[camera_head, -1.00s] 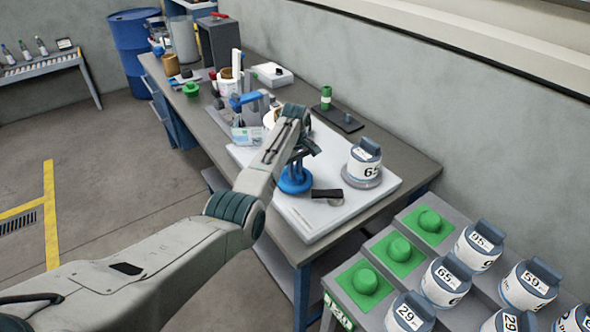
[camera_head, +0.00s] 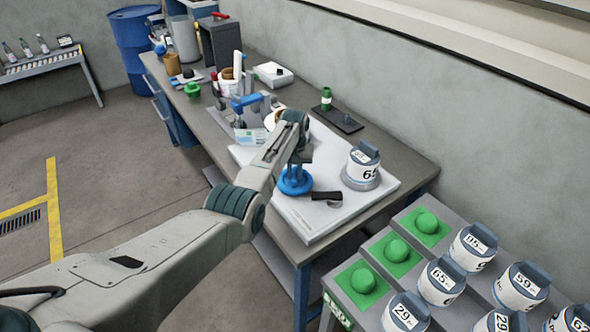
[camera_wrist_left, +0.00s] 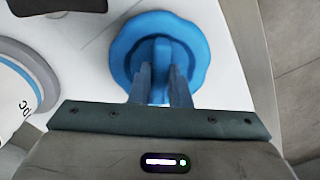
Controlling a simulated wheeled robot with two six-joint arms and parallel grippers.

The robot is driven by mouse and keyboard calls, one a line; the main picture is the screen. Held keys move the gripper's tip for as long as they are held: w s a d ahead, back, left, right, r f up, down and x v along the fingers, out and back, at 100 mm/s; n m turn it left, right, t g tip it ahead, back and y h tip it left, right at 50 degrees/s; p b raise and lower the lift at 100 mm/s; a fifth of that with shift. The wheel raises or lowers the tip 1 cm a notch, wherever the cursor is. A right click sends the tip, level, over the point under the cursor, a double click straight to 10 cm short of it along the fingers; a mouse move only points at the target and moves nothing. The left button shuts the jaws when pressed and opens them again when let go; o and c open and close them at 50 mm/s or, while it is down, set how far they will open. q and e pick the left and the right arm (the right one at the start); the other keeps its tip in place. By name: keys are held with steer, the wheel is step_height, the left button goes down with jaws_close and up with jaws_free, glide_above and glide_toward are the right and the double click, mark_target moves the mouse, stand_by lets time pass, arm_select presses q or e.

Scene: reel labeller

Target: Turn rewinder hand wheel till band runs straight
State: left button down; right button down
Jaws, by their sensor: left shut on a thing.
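The blue hand wheel (camera_head: 295,181) sits on the white base plate (camera_head: 306,226) of the rewinder on the bench. It also shows from above in the left wrist view (camera_wrist_left: 192,50). My left gripper (camera_wrist_left: 162,78) is over the wheel, its two fingers shut on the raised grip across the wheel's middle. In the head view my left arm's wrist hides part of the rewinder, and I cannot see how the band runs. My right gripper is not in view.
A dark handled part (camera_head: 328,196) lies beside the wheel. A rack with green knobs (camera_head: 398,250) and several numbered containers (camera_head: 437,283) stands in front right. Bottles, tools and boxes crowd the bench's far end.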

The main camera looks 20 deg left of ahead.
mark_target(294, 174)
arm_select(q)
steer(key=shift+r+m+p, duration=0.1)
steer(key=shift+m+p, duration=0.25)
steer(key=shift+m, duration=1.25)
steer(key=shift+w, duration=0.1)
steer(key=c, duration=1.4)
jaws_free()
steer(key=shift+o, duration=0.2)
steer(key=shift+r, duration=0.15)
step_height(294, 174, up, 10)
steer(key=b, duration=0.2)
steer(key=shift+r+b, duration=0.25)
steer(key=shift+b, duration=0.1)
